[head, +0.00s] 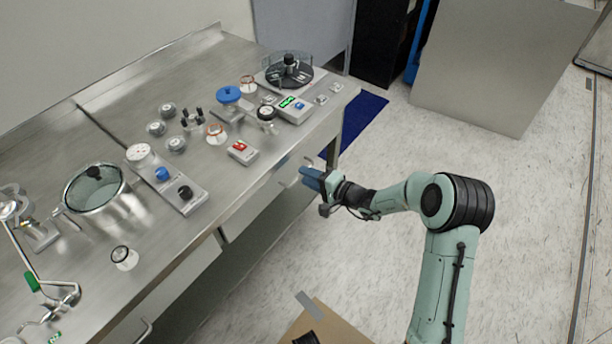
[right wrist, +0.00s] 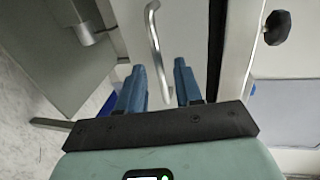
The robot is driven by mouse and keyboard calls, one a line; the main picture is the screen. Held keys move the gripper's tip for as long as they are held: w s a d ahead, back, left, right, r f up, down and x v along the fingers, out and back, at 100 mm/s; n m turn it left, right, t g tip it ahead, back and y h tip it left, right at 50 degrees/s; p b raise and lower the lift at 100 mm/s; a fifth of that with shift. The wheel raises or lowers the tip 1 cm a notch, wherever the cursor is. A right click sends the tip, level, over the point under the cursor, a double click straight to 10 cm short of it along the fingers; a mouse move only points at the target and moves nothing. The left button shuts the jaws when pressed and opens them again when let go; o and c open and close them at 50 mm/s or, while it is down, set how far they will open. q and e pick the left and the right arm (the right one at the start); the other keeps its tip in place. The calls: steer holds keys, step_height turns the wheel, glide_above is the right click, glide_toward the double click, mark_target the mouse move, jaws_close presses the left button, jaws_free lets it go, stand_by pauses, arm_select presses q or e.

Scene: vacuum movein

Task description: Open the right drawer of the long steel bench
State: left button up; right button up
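The long steel bench (head: 215,55) runs along the left of the head view. Its right drawer (head: 262,200) shows as a pale front under the bench edge and looks shut. The drawer's metal bar handle (right wrist: 155,45) shows in the right wrist view, running between my two blue fingers. My right gripper (head: 309,179) is at the drawer front in the head view. In the right wrist view the right gripper (right wrist: 158,85) is open, with one finger on each side of the handle and visible gaps. My left gripper is not in view.
On the bench top stand a glass vessel (head: 93,188), a balance-like device with a dark round top (head: 289,73), a small red-switched box (head: 243,152) and several small parts. A cardboard box (head: 325,325) is on the floor at the bottom. The floor right of the bench is largely clear.

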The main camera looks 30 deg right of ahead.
steer(key=shift+w+a+f, duration=0.15)
steer(key=shift+w+a, duration=0.05)
steer(key=shift+w, duration=0.4)
jaws_close()
stand_by(1.1)
